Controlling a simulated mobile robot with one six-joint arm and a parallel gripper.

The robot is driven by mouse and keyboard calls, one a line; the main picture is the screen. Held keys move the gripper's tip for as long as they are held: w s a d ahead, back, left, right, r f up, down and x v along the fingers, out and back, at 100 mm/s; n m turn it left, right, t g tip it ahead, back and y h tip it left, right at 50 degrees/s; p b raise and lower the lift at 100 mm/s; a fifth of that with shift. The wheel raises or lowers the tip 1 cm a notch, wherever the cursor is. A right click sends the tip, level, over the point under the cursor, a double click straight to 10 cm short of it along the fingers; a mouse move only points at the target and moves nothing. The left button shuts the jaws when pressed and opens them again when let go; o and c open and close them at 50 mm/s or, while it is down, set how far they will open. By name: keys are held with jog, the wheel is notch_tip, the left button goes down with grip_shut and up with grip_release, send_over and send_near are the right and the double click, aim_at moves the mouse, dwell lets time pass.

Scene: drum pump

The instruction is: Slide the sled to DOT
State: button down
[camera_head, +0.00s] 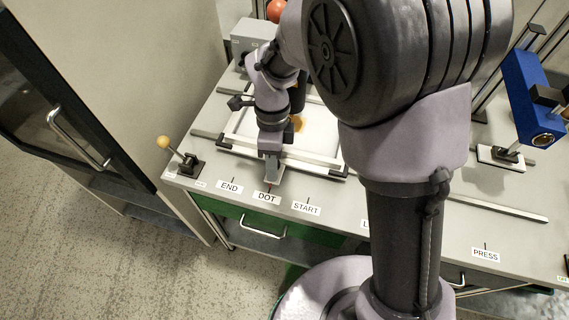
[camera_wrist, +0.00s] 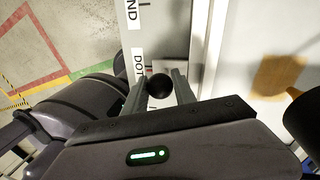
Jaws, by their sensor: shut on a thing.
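The sled (camera_head: 320,125) is a pale framed plate on the bench, with black ends at its front bar and a brown-orange patch on top. In the wrist view its white plate (camera_wrist: 235,75) fills the right side. My gripper (camera_head: 271,178) is at the sled's front edge, just behind the DOT label (camera_head: 267,197). In the wrist view my gripper (camera_wrist: 163,88) is shut on a round black knob (camera_wrist: 159,86), one finger on each side. The DOT label (camera_wrist: 139,63) lies just beyond the fingers. My arm hides part of the sled.
The END label (camera_head: 229,186) is left of DOT and the START label (camera_head: 306,208) right. A lever with a yellow ball (camera_head: 163,142) stands at the bench's left corner. A grey box (camera_head: 250,36) stands behind, and a blue press head (camera_head: 532,95) at right.

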dwell(0.4)
jog(key=c, duration=1)
grip_release()
jog(key=shift+a, duration=0.1)
jog(key=shift+c, duration=0.2)
jog(key=s+d, duration=0.2)
jog(key=d, duration=0.6)
jog(key=s+d, duration=0.3)
jog(key=d, duration=0.6)
jog(key=s+d, duration=0.2)
jog(key=d, duration=0.6)
jog(key=shift+s+d, duration=0.2)
jog(key=shift+d, duration=0.1)
notch_tip(320, 180, up, 15)
jog(key=w+p, duration=0.2)
jog(key=p, duration=0.4)
jog(key=shift+w+d+f+p, duration=0.15)
jog(key=shift+w+d+p, duration=0.15)
jog(key=shift+w+p, duration=0.1)
